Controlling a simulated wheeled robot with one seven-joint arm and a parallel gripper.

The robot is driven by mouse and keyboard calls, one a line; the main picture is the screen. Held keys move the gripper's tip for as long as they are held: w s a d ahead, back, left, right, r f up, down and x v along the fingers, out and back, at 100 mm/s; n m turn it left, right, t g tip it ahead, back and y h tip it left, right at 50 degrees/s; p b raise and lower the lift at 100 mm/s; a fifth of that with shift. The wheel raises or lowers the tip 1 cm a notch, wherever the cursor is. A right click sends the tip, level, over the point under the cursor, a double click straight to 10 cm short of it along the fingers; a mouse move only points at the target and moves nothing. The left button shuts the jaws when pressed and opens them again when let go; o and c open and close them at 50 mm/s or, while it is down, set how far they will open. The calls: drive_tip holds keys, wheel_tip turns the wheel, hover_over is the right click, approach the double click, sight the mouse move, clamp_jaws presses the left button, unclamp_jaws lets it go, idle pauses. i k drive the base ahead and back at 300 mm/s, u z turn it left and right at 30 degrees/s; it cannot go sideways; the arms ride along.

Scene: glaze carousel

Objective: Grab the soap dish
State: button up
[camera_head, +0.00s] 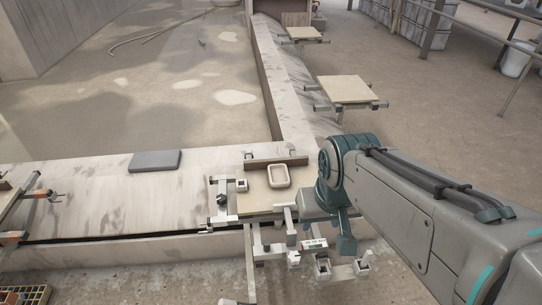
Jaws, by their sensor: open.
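The soap dish is most likely the cream, rounded rectangular dish (278,176) with a raised rim. It lies on the pale square board (254,205), a little right of the board's middle. My arm comes in from the lower right, and its grey and teal wrist is just right of the board. My gripper (317,244) is below and right of the dish, apart from it. It appears open and empty, but its fingers are hard to separate from the pale brackets around it.
A small square hollow piece (241,185) is left of the dish. A brown strip (275,163) stands along the board's back edge. A grey slab (154,161) lies on the wall top at left. Brackets surround the board. More boards on brackets (346,90) stand farther back.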

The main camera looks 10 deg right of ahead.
sight(279, 174)
drive_tip(key=z, duration=0.3)
drive_tip(key=k, duration=0.3)
drive_tip(key=u, duration=1)
drive_tip(key=i, duration=0.7)
drive_tip(key=z, duration=0.55)
drive_tip(key=i, duration=0.65)
drive_tip(key=z, duration=0.55)
